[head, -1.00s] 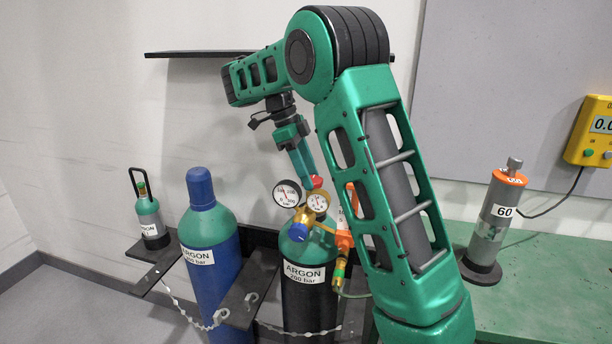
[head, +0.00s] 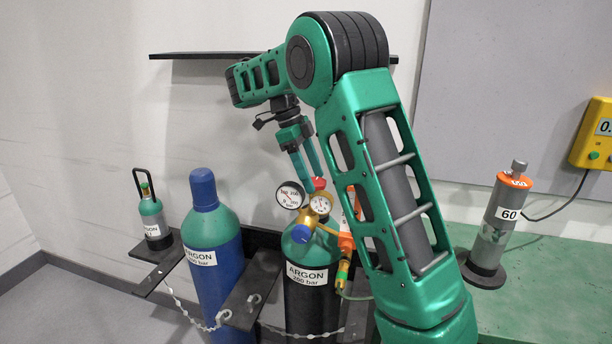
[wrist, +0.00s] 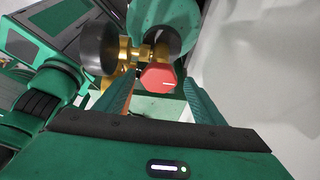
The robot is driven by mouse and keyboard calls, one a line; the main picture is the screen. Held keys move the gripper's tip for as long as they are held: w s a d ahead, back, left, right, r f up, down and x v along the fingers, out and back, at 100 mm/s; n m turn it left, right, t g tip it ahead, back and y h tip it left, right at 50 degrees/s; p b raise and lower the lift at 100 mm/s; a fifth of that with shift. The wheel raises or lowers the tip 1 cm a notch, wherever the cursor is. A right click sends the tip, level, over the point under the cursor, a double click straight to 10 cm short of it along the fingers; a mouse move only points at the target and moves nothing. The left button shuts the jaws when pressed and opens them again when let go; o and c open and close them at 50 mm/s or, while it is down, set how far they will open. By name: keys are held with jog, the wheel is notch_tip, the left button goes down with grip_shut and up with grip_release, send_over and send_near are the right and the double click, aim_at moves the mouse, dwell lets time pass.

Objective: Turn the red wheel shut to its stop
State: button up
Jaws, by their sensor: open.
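The red wheel (head: 319,184) sits on top of the brass valve of the dark argon cylinder (head: 312,262), just behind the two gauges. In the wrist view the red wheel (wrist: 158,77) shows as a faceted knob with a small white mark, between and ahead of the fingers. My gripper (head: 307,178) is open above the cylinder, its fingers pointing down at the wheel. In the wrist view my gripper (wrist: 158,90) has one finger on each side of the wheel, with gaps visible; I cannot tell whether the fingertips reach its height.
Two round gauges (head: 291,195) and a blue knob (head: 301,234) crowd the valve's front. A blue argon cylinder (head: 214,270) stands to the left, with a small cylinder (head: 154,222) beyond. A grey cylinder marked 60 (head: 497,232) stands on the green bench (head: 550,290) at right.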

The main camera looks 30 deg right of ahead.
jog(key=shift+w+r, duration=0.1)
jog(key=shift+w+a+r, duration=0.2)
jog(key=shift+w+r, duration=0.05)
jog(key=shift+r, duration=0.15)
jog(key=w+a, duration=0.8)
jog(key=shift+w+a, duration=0.15)
jog(key=shift+w, duration=0.1)
